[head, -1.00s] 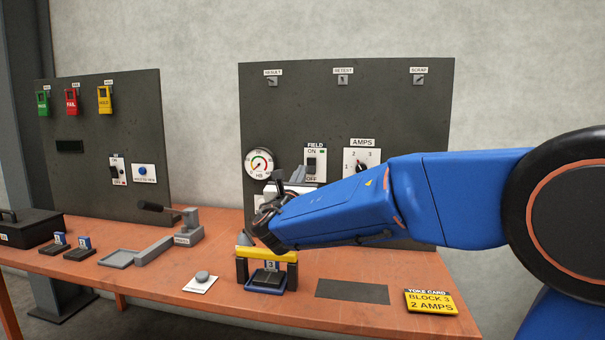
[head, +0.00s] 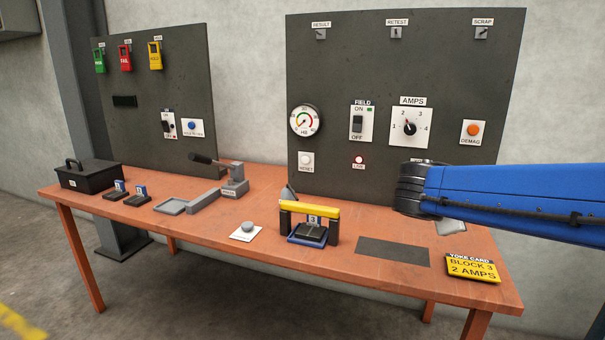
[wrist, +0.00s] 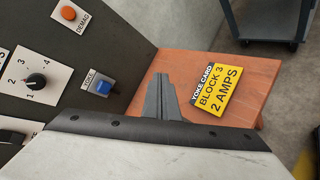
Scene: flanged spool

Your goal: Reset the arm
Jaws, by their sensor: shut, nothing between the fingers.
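My arm reaches in from the right in the head view. Its black wrist is in front of the lower right of the large dark panel. My gripper (head: 452,228) shows as a grey tip below the blue arm, above the right part of the bench. In the wrist view my gripper (wrist: 162,98) shows grey fingers together, with nothing between them. They point toward the bench beside the yellow yoke card (wrist: 216,90). The card also lies at the bench's right end in the head view (head: 472,268).
The orange bench (head: 370,290) holds a yellow-topped yoke (head: 309,209) over block 3 (head: 312,232) in a blue tray. A dark mat (head: 393,251) lies bare. The dark panel (head: 450,60) carries a gauge, switch, AMPS dial and lit red lamp (head: 359,160). A cart (wrist: 268,20) stands beyond.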

